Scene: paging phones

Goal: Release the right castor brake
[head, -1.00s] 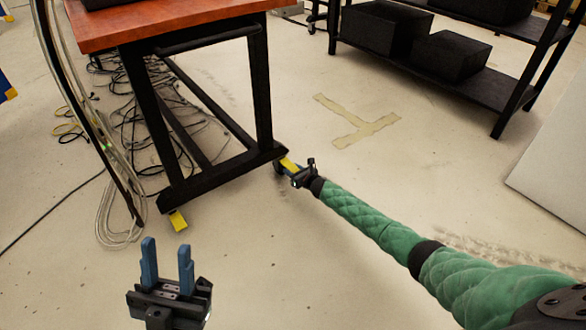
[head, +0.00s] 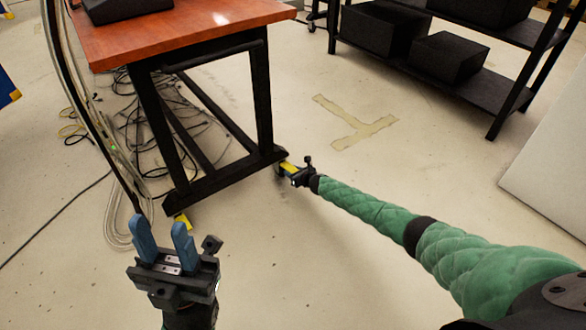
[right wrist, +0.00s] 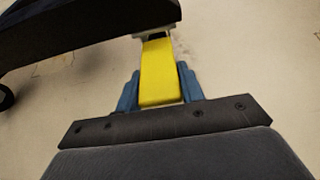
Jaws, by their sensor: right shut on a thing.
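The right castor brake is a yellow pedal (head: 289,168) at the foot of the table's right leg. In the right wrist view the yellow pedal (right wrist: 158,72) lies between the two blue fingers of my right gripper (right wrist: 160,92), which is shut on it. In the head view my right gripper (head: 290,171) is low at the floor by that leg. The left castor's yellow pedal (head: 183,221) shows at the foot of the left leg, partly hidden behind my left gripper (head: 162,240). My left gripper is open and empty, its blue fingers pointing up.
The table (head: 185,35) has a red-brown top and a black frame. Cables (head: 115,190) hang and lie tangled on the floor at its left. A black shelf (head: 430,75) with boxes stands at the back right. The floor in the middle is clear, with tape marks (head: 355,125).

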